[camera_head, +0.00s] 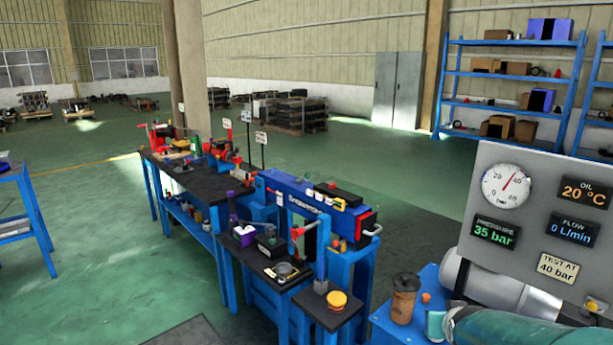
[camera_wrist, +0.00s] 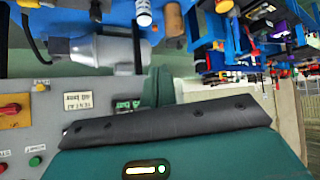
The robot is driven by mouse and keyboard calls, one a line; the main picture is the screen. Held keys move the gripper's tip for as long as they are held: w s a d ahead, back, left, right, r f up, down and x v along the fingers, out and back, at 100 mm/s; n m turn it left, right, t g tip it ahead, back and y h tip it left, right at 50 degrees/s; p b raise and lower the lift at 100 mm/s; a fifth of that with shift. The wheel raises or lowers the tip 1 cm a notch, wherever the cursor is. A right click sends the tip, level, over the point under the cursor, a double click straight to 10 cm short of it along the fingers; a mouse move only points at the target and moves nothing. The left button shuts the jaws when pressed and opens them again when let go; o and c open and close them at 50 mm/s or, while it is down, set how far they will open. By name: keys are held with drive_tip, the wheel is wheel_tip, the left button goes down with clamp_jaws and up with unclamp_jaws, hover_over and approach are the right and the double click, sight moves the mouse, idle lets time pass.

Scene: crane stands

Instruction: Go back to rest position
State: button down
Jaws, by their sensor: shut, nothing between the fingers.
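The teal casing of my arm (camera_head: 530,330) shows at the lower right of the head view, in front of the grey gauge panel. My gripper's fingertips are not seen in either view. The wrist picture is upside down. A teal part of my own body (camera_wrist: 220,155) with a dark bar and a small lit lamp fills its lower half. I see nothing held.
The gauge panel (camera_head: 545,165) reads pressure 35 bar. A crane stand with red levers and a yellow button (camera_head: 337,299) is mid-view. Blue shelves (camera_head: 515,90) stand behind. Green floor (camera_head: 110,240) is open left.

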drive_tip(key=s+a+r+n+g+y, duration=0.1)
drive_tip(key=s+a+r+g, duration=0.1)
drive_tip(key=s+a, duration=0.5)
drive_tip(key=s+a+r+n+g+y, duration=0.1)
drive_tip(key=s+a+r+y, duration=0.1)
drive_tip(key=s+a+r, duration=0.2)
drive_tip(key=s+a, duration=0.3)
drive_tip(key=s, duration=0.5)
drive_tip(key=shift+s+a+r+n+g, duration=0.25)
drive_tip(key=shift+a+r+n+g, duration=0.05)
drive_tip(key=shift+a+g, duration=0.1)
drive_tip(key=shift+d, duration=0.25)
